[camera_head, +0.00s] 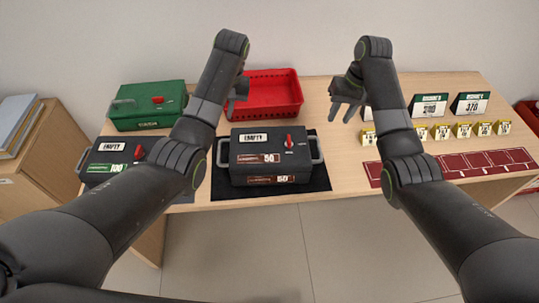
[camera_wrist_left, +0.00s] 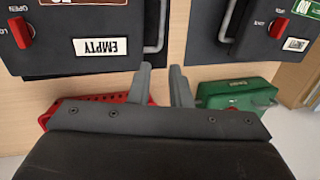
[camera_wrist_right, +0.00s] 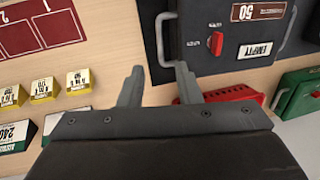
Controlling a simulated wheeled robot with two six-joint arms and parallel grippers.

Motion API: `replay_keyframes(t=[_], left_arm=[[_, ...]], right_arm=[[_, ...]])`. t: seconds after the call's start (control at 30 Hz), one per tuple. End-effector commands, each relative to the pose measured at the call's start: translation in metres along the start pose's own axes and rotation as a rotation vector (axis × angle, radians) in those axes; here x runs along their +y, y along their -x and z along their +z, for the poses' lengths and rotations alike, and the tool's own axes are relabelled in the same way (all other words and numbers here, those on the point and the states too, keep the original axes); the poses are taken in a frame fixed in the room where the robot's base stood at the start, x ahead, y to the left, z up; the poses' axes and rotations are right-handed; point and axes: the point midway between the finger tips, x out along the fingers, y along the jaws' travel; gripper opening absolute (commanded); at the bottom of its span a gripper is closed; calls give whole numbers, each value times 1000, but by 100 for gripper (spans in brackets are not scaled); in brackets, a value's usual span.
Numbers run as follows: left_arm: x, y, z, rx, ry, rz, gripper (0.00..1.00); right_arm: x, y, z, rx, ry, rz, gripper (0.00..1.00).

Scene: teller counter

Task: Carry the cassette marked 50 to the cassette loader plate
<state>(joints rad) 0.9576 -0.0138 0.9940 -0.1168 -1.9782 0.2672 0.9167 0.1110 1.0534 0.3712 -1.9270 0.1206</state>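The dark cassette marked 50 (camera_head: 270,168) sits upright on a black mat (camera_head: 228,190) at the front middle of the counter. It has a side handle at each end, a red knob and an EMPTY label; it also shows in the right wrist view (camera_wrist_right: 222,62). My left gripper (camera_head: 237,98) is open and empty, above and behind the cassette's left end. My right gripper (camera_head: 347,106) is open and empty, behind and right of the cassette's right handle (camera_head: 317,148). I cannot tell whether the black mat is the loader plate.
Another EMPTY cassette marked 100 (camera_head: 98,172) stands at the left, partly behind my left arm. A green box (camera_head: 135,102) and a red basket (camera_head: 283,92) stand at the back. Yellow tags (camera_head: 442,132), price-like cards (camera_head: 429,105) and a red marked strip (camera_head: 478,163) occupy the right.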

Motion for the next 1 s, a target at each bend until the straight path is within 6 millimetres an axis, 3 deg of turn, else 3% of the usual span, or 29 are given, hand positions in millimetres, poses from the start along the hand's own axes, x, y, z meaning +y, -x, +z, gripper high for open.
replay_keyframes(t=[0.37, 1.0], left_arm=[[0, -12, 0, -2, 0, 0, 18], [-1, -130, 1, -3, 0, 0, 18]], right_arm=[[0, -12, 1, -2, -1, -1, 31], [0, -130, 1, -3, -1, 0, 31]])
